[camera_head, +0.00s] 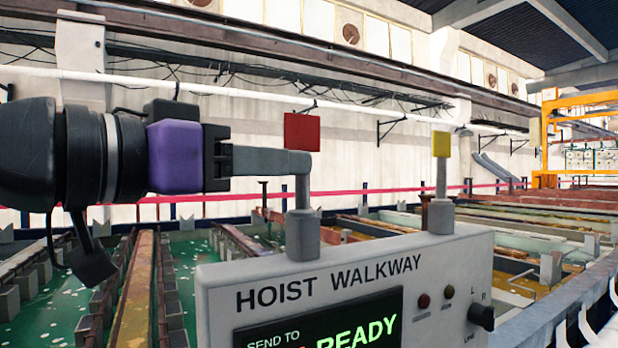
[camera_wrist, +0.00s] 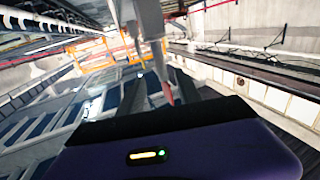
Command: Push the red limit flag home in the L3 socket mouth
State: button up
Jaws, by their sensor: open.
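The red limit flag (camera_head: 302,132) is a square plate on a grey stem, upright above a round grey socket (camera_head: 302,236) on top of the panel. The stem's lower end is at the socket mouth; I cannot tell how deep it sits. My gripper (camera_head: 306,164) comes in level from the left, its grey fingers at the stem just under the plate. In the wrist view the two dark fingers (camera_wrist: 159,78) stand apart, with a grey post and a small red part of the flag (camera_wrist: 168,92) showing between them. No L3 label is readable.
A yellow flag (camera_head: 441,144) stands in a second socket (camera_head: 441,216) to the right. The hoist walkway panel (camera_head: 450,262) carries a lit screen (camera_head: 320,328) and a black knob (camera_head: 481,316). Plating tanks (camera_head: 195,265) lie behind. Air above the panel between the flags is clear.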

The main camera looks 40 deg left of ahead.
aim_at(303, 210)
jog(key=w+p, duration=0.2)
jog(key=w, duration=0.2)
jog(key=shift+w+r, duration=0.15)
jog(key=shift+w, duration=0.55)
grip_shut()
